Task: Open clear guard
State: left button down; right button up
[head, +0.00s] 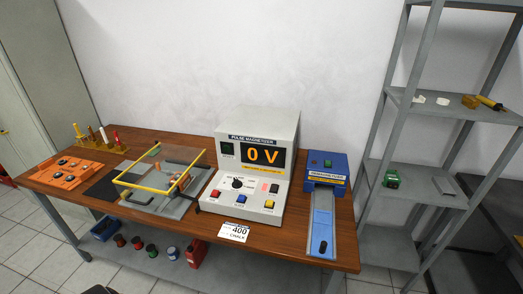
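The clear guard (144,187) is a see-through cover with yellow edges. It stands over a grey fixture on the left half of the wooden table. It looks lowered, with its yellow frame above the fixture. Orange-brown parts (171,169) show through it. A grey handle-like piece lies at its front left, but its detail is too small to tell. Neither of my grippers is in view.
A pulse magnetizer (258,122) reading 0 V stands right of the guard, and a blue demagnetizer (328,170) beyond it. An orange tray (62,173) and dark mat (103,187) lie left. A "400" card (234,232) is at the table's front edge.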

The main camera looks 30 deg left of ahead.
aim_at(115, 181)
jog(key=j+u, duration=0.15)
jog(key=u, duration=2)
